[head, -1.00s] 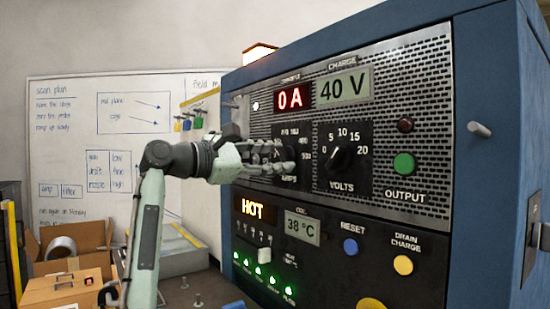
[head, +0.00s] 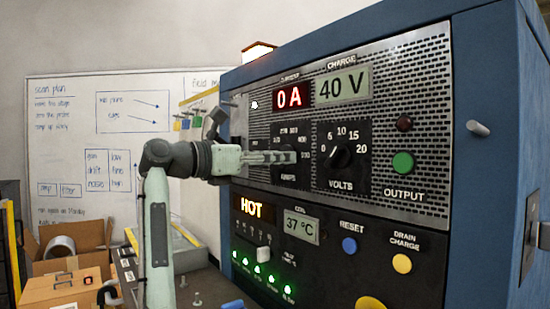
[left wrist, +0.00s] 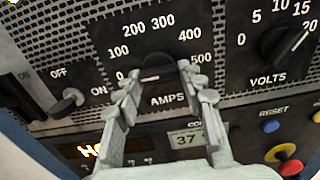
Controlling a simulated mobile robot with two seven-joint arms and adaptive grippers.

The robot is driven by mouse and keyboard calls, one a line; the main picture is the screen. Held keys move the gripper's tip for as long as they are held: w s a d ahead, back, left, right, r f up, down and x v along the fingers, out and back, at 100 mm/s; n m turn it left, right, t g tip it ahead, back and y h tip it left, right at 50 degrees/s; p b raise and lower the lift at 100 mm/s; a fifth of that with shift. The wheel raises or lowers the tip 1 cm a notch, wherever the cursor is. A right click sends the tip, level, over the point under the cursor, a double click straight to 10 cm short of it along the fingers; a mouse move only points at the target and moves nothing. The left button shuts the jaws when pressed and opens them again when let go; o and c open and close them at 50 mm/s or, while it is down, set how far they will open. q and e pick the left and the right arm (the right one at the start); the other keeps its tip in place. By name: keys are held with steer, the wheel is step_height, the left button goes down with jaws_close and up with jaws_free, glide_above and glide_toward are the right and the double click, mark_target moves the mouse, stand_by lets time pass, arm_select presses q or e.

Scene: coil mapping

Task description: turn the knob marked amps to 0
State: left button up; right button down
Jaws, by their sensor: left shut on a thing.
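The amps knob (left wrist: 158,72) is a black knob on a dark plate, with marks from 0 to 500 around it in the left wrist view. My left gripper (left wrist: 158,80) is shut on the amps knob, one finger on each side. In the head view my left gripper (head: 292,157) reaches in from the left and hides most of the knob. The red current display (head: 289,97) reads 0 A. My right gripper is not in view.
The volts knob (head: 340,156) sits close to the right of my fingers. Above it the charge display (head: 343,85) reads 40 V. An on/off switch (left wrist: 68,101) is left of the fingers. A lit HOT sign (head: 253,207) and coloured buttons are lower on the cabinet.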

arm_select(q)
steer(key=shift+f, duration=0.1)
stand_by(0.4)
steer(key=o, duration=1.2)
steer(key=shift+c, duration=0.2)
steer(key=v, duration=1.2)
